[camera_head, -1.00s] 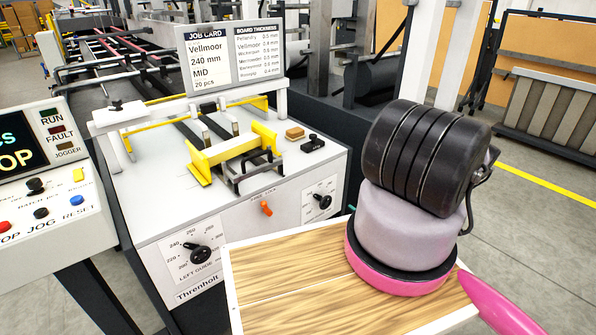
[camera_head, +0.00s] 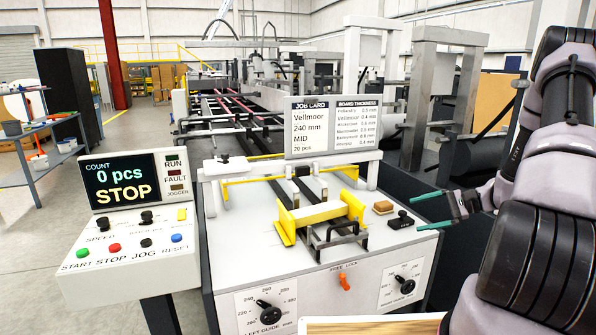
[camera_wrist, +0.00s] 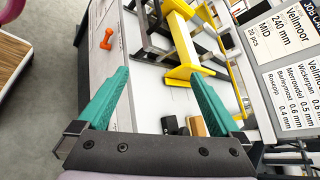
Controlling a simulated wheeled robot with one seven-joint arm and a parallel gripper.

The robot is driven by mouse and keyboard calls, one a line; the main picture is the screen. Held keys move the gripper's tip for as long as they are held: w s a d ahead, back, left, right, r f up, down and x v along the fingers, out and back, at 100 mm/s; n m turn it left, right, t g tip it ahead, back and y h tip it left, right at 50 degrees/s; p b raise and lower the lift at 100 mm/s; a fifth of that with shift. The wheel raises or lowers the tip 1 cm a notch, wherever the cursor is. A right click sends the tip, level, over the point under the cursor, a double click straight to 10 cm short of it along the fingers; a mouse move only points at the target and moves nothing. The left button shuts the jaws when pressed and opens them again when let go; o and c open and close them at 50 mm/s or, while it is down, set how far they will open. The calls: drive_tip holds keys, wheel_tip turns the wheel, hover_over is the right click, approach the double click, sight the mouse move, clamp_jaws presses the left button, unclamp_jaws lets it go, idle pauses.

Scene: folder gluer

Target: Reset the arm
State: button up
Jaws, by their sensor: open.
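My gripper (camera_head: 424,210) has two green fingers. In the head view it is at the right, beside the right end of the machine's white top (camera_head: 262,240), pointing left. The fingers are apart with nothing between them. In the wrist view the open gripper (camera_wrist: 160,95) shows its fingers on either side of the machine's edge, and a yellow guide (camera_wrist: 186,50) lies beyond them. My arm fills the right side of the head view.
A control panel (camera_head: 128,215) reads 0 pcs and STOP. A job card (camera_head: 320,128) stands behind the yellow guide. A black-knobbed block (camera_head: 401,220) and a tan block (camera_head: 383,208) sit near my gripper. An orange lever (camera_head: 344,283) and dials (camera_head: 268,313) are on the front.

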drive_tip(key=s+a+r+n+g+h, duration=0.1)
drive_tip(key=s+a+r+n+h, duration=0.3)
drive_tip(key=r, duration=0.6)
drive_tip(key=s+a+r+n+g+h, duration=0.2)
drive_tip(key=s+a+r, duration=0.3)
drive_tip(key=r, duration=0.6)
drive_tip(key=s+a+r+n+t+h, duration=0.2)
drive_tip(key=s+a+r+t+h, duration=0.2)
drive_tip(key=s+r, duration=0.9)
drive_tip(key=shift+s+n+t+h, duration=0.35)
drive_tip(key=shift+s+t, duration=0.45)
drive_tip(key=shift+t, duration=0.3)
